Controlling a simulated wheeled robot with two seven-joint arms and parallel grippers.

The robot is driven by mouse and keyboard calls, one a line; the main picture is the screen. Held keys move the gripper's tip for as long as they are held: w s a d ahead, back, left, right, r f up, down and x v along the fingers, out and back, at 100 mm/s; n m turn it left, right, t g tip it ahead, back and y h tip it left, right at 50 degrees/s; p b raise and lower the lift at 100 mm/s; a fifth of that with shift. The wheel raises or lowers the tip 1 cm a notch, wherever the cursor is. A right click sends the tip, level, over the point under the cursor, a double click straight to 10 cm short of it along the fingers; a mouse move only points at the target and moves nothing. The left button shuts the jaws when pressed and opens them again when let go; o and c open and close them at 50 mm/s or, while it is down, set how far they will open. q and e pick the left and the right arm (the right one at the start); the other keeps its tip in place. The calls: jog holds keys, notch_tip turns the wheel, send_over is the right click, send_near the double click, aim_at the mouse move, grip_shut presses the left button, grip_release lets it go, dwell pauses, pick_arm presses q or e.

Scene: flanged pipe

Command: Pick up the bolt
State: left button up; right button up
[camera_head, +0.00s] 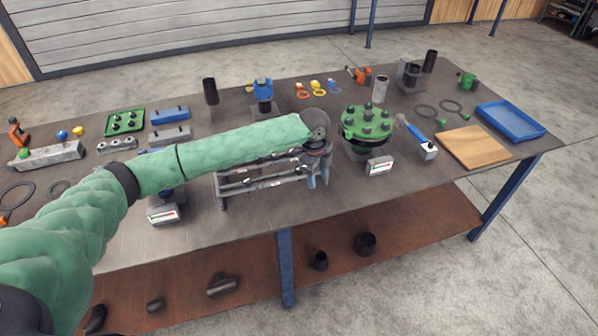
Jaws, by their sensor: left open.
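My left arm reaches in from the left, over the table. Its gripper (319,177) is open, fingers pointing down, at the right end of a grey metal rack (222,190). Small elongated pieces lie on the rack; I cannot tell whether one is a bolt. A green flange (351,130) with several dark bolt-like studs on top stands just right of the gripper. A green tray (110,131) at the left holds several small dark pieces, too small to identify. My arm hides part of the rack and the table behind it. My right gripper is not in view.
A white-faced gauge box (380,166) stands in front of the flange. A blue-handled tool (417,134), wooden board (474,146) and blue tray (510,122) lie to the right. Dark pipe pieces (365,243) sit on the lower shelf. The table's front middle is mostly clear.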

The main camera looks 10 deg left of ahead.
aim_at(299, 175)
pick_arm(q)
jog(key=shift+m+y, duration=0.5)
jog(key=shift+y, duration=0.1)
jog(key=w+a+r, duration=0.1)
jog(key=a+r, duration=0.1)
jog(key=w+a+r, duration=0.3)
jog(key=a+r, duration=0.1)
jog(key=a, duration=0.1)
jog(key=shift+w+r, duration=0.15)
jog(key=shift+r, duration=0.05)
jog(key=shift+f+p, duration=0.85)
jog(key=shift+f, duration=0.35)
jog(key=f+p, duration=0.2)
jog(key=f, duration=0.1)
jog(key=f+p, duration=0.1)
jog(key=shift+s+d+f, duration=0.1)
jog(key=shift+s+f, duration=0.1)
jog(key=shift+s, duration=0.1)
jog(key=shift+f+p, duration=0.3)
jog(key=shift+f, duration=0.2)
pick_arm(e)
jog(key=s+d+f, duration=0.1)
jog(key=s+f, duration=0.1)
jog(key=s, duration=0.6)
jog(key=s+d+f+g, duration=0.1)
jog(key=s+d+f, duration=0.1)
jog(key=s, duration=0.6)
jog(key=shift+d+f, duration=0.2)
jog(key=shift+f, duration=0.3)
